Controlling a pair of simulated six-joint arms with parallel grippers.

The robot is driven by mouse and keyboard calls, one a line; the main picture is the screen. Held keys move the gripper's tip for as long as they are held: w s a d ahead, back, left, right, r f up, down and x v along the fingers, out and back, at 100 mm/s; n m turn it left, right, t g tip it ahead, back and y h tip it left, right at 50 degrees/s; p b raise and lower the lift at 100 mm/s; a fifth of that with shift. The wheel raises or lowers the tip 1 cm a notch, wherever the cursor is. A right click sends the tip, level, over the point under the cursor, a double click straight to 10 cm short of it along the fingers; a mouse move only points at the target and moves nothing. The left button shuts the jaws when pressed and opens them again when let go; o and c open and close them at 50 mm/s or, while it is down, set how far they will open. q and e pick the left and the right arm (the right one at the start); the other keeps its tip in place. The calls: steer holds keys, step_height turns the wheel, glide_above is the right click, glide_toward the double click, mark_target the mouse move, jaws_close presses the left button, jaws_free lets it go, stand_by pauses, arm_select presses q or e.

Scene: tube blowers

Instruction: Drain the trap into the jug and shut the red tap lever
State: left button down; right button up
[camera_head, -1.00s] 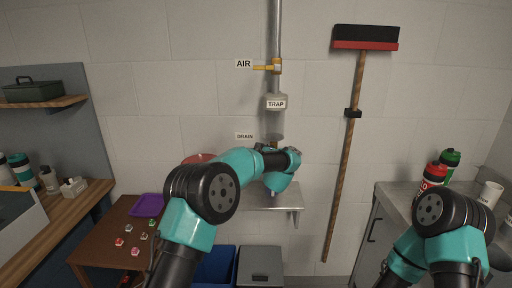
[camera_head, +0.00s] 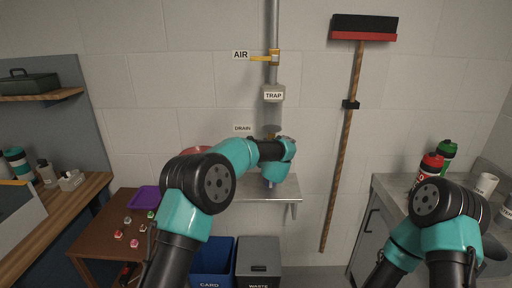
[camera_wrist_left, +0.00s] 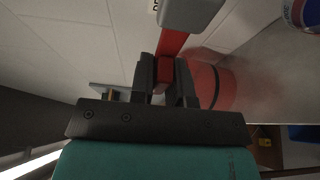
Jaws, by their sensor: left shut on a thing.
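The trap (camera_head: 273,94) hangs on the vertical pipe on the wall, with the DRAIN label (camera_head: 243,128) below it. In the left wrist view, my left gripper (camera_wrist_left: 165,75) is shut on the red tap lever (camera_wrist_left: 172,43), which joins a grey body (camera_wrist_left: 190,12). A red round vessel, which looks like the jug (camera_wrist_left: 215,86), is beyond the fingers. In the head view, a red sliver of it (camera_head: 195,150) shows behind my left arm. My arm hides most of the drain tap there; the jug's contents are hidden. My right gripper is out of view.
A small metal shelf (camera_head: 285,188) sits below the drain. A yellow lever (camera_head: 261,58) is on the pipe beside the AIR label. A squeegee (camera_head: 347,130) hangs to the right. CARD (camera_head: 212,265) and WASTE (camera_head: 259,262) bins stand below; a counter with bottles (camera_head: 429,168) is right.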

arm_select(q)
steer(key=c, duration=1.2)
jaws_free()
steer(key=shift+o, duration=0.2)
steer(key=v, duration=1.7)
steer(key=shift+d, duration=0.15)
steer(key=shift+s, duration=0.15)
